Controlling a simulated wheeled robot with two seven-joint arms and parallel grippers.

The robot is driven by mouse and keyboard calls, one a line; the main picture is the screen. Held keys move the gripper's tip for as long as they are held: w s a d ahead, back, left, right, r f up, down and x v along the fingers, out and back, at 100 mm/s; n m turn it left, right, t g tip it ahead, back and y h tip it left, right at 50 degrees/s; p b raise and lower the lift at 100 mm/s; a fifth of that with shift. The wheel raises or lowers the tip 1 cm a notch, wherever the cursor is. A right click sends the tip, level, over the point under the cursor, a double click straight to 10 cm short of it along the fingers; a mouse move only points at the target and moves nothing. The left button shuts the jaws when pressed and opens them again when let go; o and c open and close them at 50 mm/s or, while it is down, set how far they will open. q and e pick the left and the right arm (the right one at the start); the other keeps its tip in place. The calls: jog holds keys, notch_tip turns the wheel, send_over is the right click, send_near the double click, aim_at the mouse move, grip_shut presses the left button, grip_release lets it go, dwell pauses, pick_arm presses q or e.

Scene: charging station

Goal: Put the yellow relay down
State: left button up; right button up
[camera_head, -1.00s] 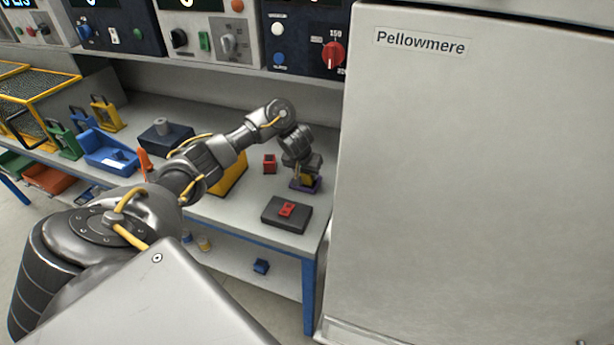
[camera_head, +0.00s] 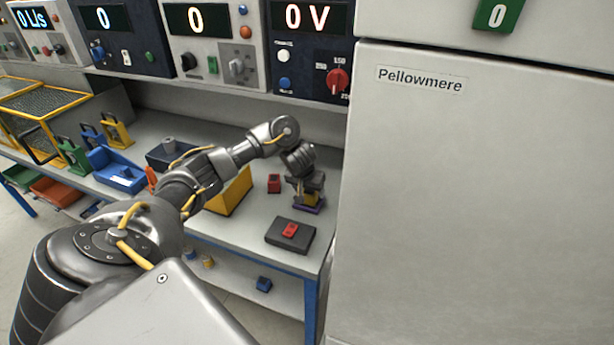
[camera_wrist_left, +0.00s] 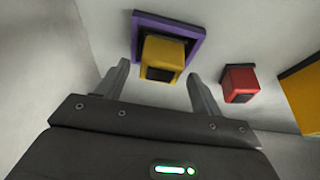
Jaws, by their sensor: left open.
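The yellow relay (camera_wrist_left: 163,54) sits on a purple-edged square pad (camera_wrist_left: 187,24) on the bench. In the head view the relay (camera_head: 310,199) and the pad (camera_head: 308,209) show under my left gripper (camera_head: 306,193). In the left wrist view my left gripper (camera_wrist_left: 158,70) is open, with one finger on each side of the relay and visible gaps between. My right gripper is not in view.
A red block (camera_wrist_left: 239,84) stands beside the pad. A dark plate with a red part (camera_head: 290,230) lies nearer the bench's front edge. A yellow box (camera_head: 232,193) stands left, partly behind my arm. A tall grey cabinet (camera_head: 470,200) rises close on the right.

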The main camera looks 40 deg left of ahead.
pick_arm(q)
jog(key=p+v, duration=0.5)
jog(key=v, duration=0.4)
jog(key=shift+s+r, duration=0.2)
jog(key=shift+r, duration=0.1)
jog(key=shift+d, duration=0.15)
